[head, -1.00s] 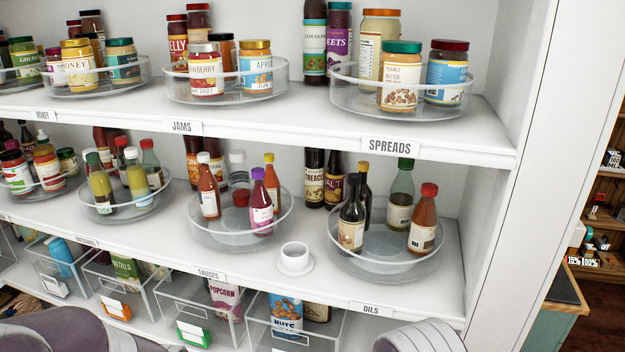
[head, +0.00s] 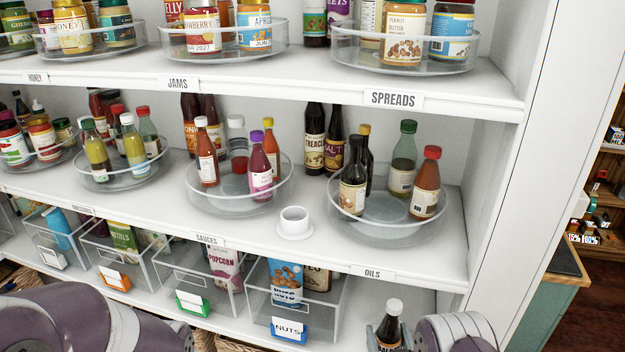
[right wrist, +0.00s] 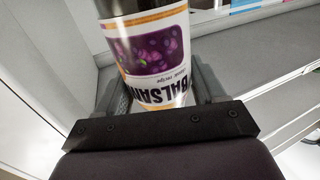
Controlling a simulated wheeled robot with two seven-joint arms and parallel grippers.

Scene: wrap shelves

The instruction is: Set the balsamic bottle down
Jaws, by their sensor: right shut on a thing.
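The balsamic bottle (head: 389,328), dark with a white cap, is upright at the bottom edge of the head view. My right gripper (head: 392,342) is shut on it. In the right wrist view the bottle's label (right wrist: 152,55) with purple grapes shows between the fingers of the right gripper (right wrist: 160,95); the bottle's top and base are cut off there. In the head view the bottle appears in front of and below the oils shelf edge. My left gripper is not in view; only part of my left arm shows at lower left.
A clear turntable (head: 385,232) above the OILS label (head: 372,273) holds several bottles, with bare floor at its front middle. A small white cup-like holder (head: 294,222) stands to its left. Clear bins (head: 335,325) sit below. A white upright panel (head: 505,190) bounds the right side.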

